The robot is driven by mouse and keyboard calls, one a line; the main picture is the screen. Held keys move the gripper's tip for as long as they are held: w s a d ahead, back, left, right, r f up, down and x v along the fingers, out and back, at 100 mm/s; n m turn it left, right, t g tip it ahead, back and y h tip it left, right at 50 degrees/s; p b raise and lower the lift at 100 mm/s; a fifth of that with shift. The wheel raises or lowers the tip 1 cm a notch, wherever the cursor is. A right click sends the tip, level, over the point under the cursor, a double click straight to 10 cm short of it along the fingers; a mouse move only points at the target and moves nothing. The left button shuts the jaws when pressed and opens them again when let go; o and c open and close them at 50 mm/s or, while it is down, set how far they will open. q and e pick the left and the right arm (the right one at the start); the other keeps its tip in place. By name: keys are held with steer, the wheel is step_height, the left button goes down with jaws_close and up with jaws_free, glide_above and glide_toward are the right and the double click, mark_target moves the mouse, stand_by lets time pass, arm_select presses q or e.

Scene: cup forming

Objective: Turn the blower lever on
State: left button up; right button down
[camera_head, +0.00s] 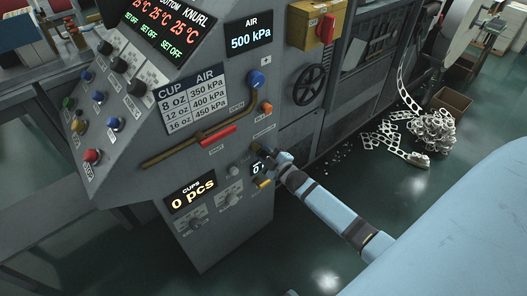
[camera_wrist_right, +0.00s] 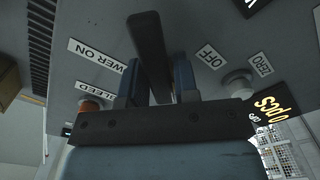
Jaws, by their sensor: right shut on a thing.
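The blower lever (camera_wrist_right: 148,38) is a dark bar on the grey machine panel, seen in the right wrist view. It stands between the two blue fingers of my right gripper (camera_wrist_right: 157,70), which is shut on it. A label ending in "WER ON" (camera_wrist_right: 97,55) is to the left and an "OFF" label (camera_wrist_right: 211,56) to the right; the lever lies between them. In the head view my right gripper (camera_head: 273,163) is at the panel's lower right, where hand and fingers largely hide the lever. My left gripper is not in view.
A red-handled valve (camera_head: 218,136) on a brass pipe sits up-left of my gripper. An orange knob (camera_head: 267,107) and blue knob (camera_head: 257,80) are above. The cups display (camera_head: 192,196) is below left. A black handwheel (camera_head: 309,85) and scrap pile (camera_head: 433,130) lie to the right.

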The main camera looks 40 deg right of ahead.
steer(key=shift+d+r+n, duration=0.1)
steer(key=shift+r+n, duration=0.05)
steer(key=shift+n, duration=0.75)
steer(key=n, duration=0.3)
steer(key=shift+d+r, duration=0.15)
steer(key=shift+r, duration=0.1)
steer(key=shift+r+n, duration=0.25)
steer(key=shift+n, duration=1.35)
steer(key=c, duration=1)
jaws_free()
steer(key=s+d+p, duration=0.1)
steer(key=s, duration=1.2)
steer(key=shift+s, duration=0.4)
